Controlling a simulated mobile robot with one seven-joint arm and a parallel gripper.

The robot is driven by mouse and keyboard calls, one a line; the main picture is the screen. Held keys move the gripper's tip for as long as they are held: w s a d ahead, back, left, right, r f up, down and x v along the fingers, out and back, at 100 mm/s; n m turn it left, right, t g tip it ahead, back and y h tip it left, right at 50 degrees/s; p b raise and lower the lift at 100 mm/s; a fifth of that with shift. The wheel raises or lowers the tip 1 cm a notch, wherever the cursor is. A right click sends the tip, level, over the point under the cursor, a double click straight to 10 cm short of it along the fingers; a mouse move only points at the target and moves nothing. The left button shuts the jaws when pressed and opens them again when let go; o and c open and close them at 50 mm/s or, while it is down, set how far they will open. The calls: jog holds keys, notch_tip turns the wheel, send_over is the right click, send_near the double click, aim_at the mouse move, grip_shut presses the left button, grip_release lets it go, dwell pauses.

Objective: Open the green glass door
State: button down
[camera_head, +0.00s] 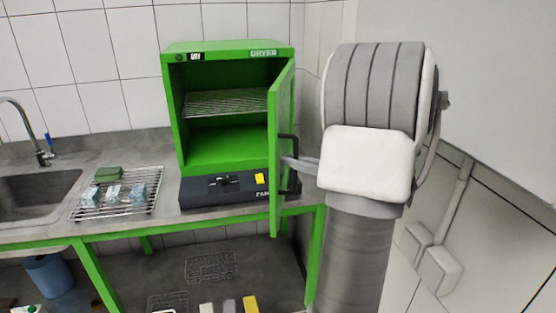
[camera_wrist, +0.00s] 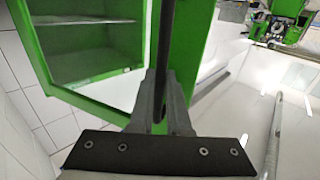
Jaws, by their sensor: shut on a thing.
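The green dryer cabinet (camera_head: 222,160) stands on the bench with its green-framed glass door (camera_head: 281,150) swung well open toward the front, hinged on the right. The inside with a wire shelf (camera_head: 226,103) shows. The door has a dark bar handle (camera_head: 290,140) on its outer face. My gripper (camera_head: 292,161) reaches in from the right at the handle. In the wrist view my gripper (camera_wrist: 160,112) is shut on the dark handle bar (camera_wrist: 164,50), with the green door frame (camera_wrist: 195,50) beside it. My arm hides part of the wall at the right.
A wire rack (camera_head: 117,195) with small packets and a green block lies left of the dryer. A sink (camera_head: 38,192) with a tap (camera_head: 40,145) is farther left. A dark base unit (camera_head: 225,188) sits under the cabinet. The wall is close on the right.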

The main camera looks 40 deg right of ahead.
jog(key=shift+s+d+f, duration=0.1)
jog(key=shift+s+d, duration=0.8)
jog(key=shift+d, duration=0.05)
jog(key=c, duration=0.9)
grip_release()
jog(key=shift+s+d, duration=0.1)
jog(key=shift+s, duration=0.15)
